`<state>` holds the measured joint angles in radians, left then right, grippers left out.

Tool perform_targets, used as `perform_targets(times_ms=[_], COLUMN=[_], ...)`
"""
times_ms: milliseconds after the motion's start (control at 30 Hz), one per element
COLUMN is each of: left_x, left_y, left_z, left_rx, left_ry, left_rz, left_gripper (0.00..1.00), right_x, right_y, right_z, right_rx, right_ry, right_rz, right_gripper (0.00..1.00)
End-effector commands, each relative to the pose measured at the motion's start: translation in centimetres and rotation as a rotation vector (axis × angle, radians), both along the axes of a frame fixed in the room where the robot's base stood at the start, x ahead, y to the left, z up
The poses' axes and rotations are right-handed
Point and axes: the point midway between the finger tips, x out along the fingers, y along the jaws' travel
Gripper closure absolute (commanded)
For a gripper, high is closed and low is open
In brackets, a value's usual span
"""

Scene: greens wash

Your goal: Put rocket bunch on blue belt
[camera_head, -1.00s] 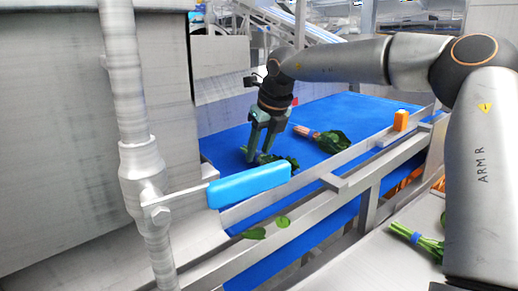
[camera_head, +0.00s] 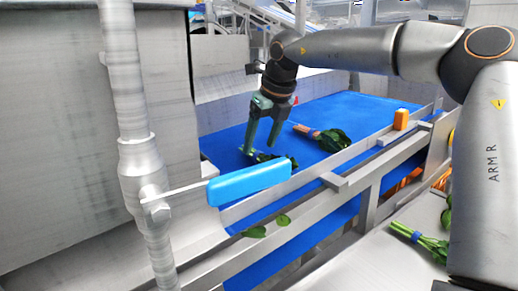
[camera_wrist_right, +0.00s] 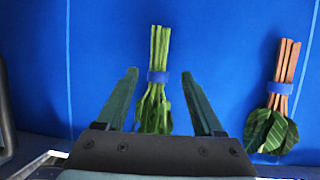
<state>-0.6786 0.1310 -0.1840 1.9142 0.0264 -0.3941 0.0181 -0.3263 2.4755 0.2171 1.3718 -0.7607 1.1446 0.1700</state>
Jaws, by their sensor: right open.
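A green-stemmed bunch with a blue band, which looks like the rocket bunch (camera_wrist_right: 158,50), lies flat on the blue belt (camera_head: 350,107). In the head view the bunch (camera_head: 266,158) is small and partly hidden behind the blue lever handle and my fingers. My right gripper (camera_head: 260,148) is open and points down just above it. In the right wrist view my fingers (camera_wrist_right: 159,76) stand spread on either side of the bunch, apart from it. My left gripper is out of view.
A bunch with reddish stems (camera_head: 325,137) lies on the belt to the right. The blue lever handle (camera_head: 250,184) and metal rail (camera_head: 335,181) are in front. Another green bunch (camera_head: 420,240) lies on the light surface at lower right. Belt beyond is clear.

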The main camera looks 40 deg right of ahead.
Motion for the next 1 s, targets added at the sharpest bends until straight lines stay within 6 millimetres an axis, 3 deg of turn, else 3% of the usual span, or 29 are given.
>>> perform_targets(times_ms=[200, 400, 600, 1000], left_x=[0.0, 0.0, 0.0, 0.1], left_y=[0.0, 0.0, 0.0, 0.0], left_z=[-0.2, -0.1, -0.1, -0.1], left_rx=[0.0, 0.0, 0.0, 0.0], left_ry=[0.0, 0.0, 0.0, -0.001], left_rz=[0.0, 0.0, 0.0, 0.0], left_gripper=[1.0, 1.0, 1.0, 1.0], right_x=[-1.8, -3.1, -3.6, -3.5], right_y=[0.2, 0.3, 0.4, 0.3], right_z=[4.7, 7.6, 8.6, 8.5], right_rx=[-0.001, 0.0, 0.0, 0.007], right_ry=[-0.006, -0.003, 0.0, -0.001], right_rz=[-0.001, -0.001, 0.001, 0.0], right_gripper=[0.31, 0.31, 0.31, 0.31])
